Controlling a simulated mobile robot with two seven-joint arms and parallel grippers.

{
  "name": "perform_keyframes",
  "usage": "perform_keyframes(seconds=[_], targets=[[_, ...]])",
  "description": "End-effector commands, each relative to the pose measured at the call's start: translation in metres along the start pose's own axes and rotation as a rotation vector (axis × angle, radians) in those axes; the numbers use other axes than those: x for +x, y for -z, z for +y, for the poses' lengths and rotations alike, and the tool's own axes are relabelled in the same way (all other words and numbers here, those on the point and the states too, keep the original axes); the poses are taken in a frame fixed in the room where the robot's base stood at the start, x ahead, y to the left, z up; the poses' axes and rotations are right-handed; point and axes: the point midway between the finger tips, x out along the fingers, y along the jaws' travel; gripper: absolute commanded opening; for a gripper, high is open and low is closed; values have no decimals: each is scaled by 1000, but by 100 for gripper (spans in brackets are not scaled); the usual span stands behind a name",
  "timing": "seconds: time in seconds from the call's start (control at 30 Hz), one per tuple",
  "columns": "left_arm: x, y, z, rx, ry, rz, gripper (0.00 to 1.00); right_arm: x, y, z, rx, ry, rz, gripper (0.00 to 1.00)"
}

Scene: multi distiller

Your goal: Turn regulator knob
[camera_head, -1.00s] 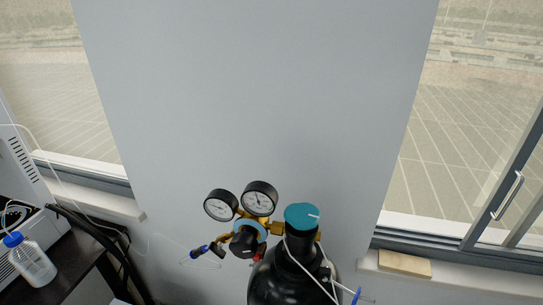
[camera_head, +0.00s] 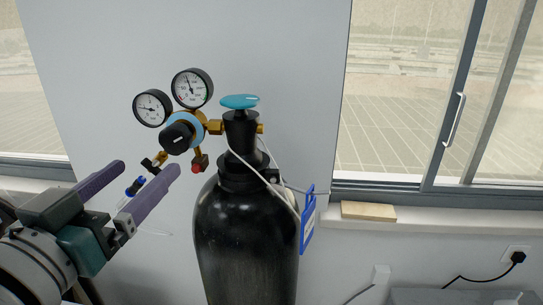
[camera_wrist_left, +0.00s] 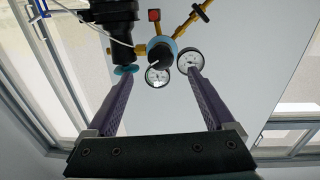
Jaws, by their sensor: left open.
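The regulator knob (camera_head: 178,137) is a black round knob with a white mark, on a brass and blue regulator body below two round gauges (camera_head: 192,88). The regulator is joined to the valve of a black gas cylinder (camera_head: 247,235) with a teal top handwheel (camera_head: 239,101). My left gripper (camera_head: 146,176) is open and empty, with purple fingers, in front of and below left of the knob, apart from it. In the left wrist view the knob (camera_wrist_left: 160,53) shows beyond and between the two fingers. My right gripper is not in view.
A blue-ended fitting (camera_head: 135,186) hangs off the regulator near the left fingers. A wooden block (camera_head: 368,211) lies on the windowsill. The wall behind is plain.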

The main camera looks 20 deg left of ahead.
Motion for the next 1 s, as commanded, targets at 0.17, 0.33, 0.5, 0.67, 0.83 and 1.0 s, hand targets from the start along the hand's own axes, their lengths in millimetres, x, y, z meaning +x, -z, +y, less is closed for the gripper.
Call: perform_keyframes(seconds=[0.17,0.33,0.5,0.67,0.83,1.0], targets=[[20,5,0,0,-1,9,88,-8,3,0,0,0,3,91],[51,6,0,0,-1,8,88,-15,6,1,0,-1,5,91],[78,5,0,0,-1,5,88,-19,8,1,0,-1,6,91],[93,4,0,0,-1,6,88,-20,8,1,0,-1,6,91],[98,3,0,0,-1,4,88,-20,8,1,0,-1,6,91],[98,3,0,1,-1,4,88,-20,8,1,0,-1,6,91]])
